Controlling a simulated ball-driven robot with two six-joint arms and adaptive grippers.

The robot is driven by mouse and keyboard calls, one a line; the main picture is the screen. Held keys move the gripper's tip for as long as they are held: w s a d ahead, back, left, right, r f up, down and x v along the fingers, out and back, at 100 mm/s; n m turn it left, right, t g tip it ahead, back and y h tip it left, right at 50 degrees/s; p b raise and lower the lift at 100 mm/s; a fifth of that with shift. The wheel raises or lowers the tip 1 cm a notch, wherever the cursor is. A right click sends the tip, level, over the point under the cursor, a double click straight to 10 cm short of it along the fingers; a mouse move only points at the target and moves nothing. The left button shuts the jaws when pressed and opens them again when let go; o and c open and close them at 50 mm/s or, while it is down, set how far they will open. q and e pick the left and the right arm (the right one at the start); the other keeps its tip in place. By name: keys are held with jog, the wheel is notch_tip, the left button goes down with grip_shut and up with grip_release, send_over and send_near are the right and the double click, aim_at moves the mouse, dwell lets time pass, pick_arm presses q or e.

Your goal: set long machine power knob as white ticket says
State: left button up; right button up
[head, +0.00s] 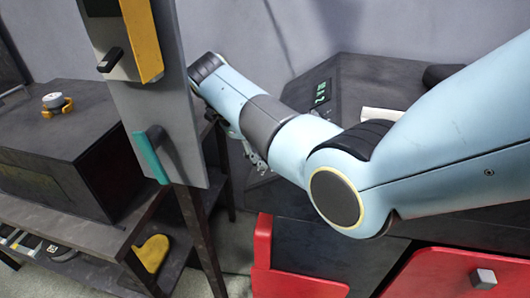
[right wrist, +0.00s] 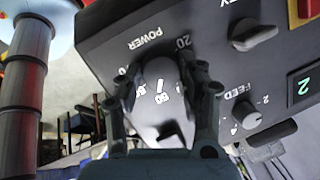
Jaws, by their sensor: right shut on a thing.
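White figures and a short white line show between the fingers; which figure the line marks is hard to tell. In the head view my right arm hides the knob, and a bit of my right gripper (head: 256,160) shows below the forearm. A small white piece (head: 383,114) lies on the machine (head: 360,80); no writing on it is readable. My left gripper is not in view.
A FEED knob (right wrist: 246,114), a grey key-type switch (right wrist: 253,34) and a green display (right wrist: 303,86) sit close to my right gripper. A grey upright panel (head: 160,110) with a teal handle stands left of my arm. Red drawers (head: 440,275) are below.

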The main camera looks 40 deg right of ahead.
dwell(0.4)
jog(key=o, duration=1.2)
jog(key=shift+c, duration=0.2)
